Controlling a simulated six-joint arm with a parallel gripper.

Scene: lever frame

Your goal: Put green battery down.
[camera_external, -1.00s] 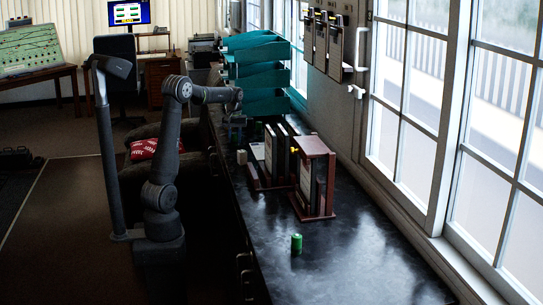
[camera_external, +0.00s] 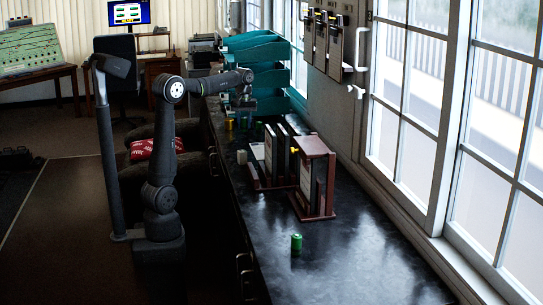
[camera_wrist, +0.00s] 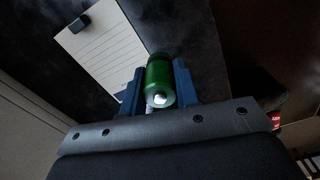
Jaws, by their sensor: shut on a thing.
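In the wrist view a green battery (camera_wrist: 160,80) sits between the two blue fingers of my gripper (camera_wrist: 158,88), which is shut on it. Its silver terminal end points toward the camera. In the external view my gripper (camera_external: 243,104) hangs over the far part of the dark counter, just in front of the teal trays; the held battery is too small to make out there. Another green battery (camera_external: 296,244) stands upright on the near part of the counter, well apart from my gripper.
Dark-red bookends (camera_external: 317,175) with binders stand mid-counter. A small pale block (camera_external: 241,157) is beside them. Teal stacked trays (camera_external: 262,75) stand behind my gripper. A lined paper sheet (camera_wrist: 100,45) with a dark block shows in the wrist view. The near counter is mostly clear.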

